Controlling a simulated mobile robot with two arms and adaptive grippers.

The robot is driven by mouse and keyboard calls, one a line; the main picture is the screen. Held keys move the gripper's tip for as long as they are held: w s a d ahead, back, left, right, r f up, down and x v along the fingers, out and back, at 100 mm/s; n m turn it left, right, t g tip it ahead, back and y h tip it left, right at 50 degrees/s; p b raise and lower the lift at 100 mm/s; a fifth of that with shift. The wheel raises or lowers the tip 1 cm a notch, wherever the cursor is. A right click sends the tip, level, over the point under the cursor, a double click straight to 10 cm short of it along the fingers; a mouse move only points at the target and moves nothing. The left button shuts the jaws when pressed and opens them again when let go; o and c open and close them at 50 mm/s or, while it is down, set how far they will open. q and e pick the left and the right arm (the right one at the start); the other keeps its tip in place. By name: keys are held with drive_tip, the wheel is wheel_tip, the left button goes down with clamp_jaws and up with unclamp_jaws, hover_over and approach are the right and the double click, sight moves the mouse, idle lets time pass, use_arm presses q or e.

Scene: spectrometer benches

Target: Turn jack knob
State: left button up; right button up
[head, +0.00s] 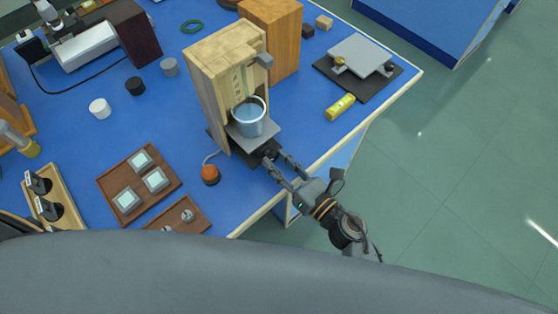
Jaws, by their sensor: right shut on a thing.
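A small lab jack with a grey top plate (262,136) stands at the foot of a tall wooden housing (207,84) on the blue bench. A glass beaker of bluish liquid (250,118) rests on the plate, inside the housing's open front. The dark jack knob (268,154) is at the jack's front, partly hidden by the fingers. My right gripper (275,160) reaches in from the lower right over the bench edge, its two fingers shut on the knob. My left gripper is not in view.
A wired orange button (210,174) sits left of the jack. A second jack (360,56) on a dark mat and a yellow vial (340,107) lie to the right. Wooden trays (170,186) fill the front left. A wooden block (283,30) stands behind.

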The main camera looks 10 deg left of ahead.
idle(0.3)
drive_tip(key=o, duration=1.2)
drive_tip(key=shift+c, duration=0.2)
drive_tip(key=v, duration=1.2)
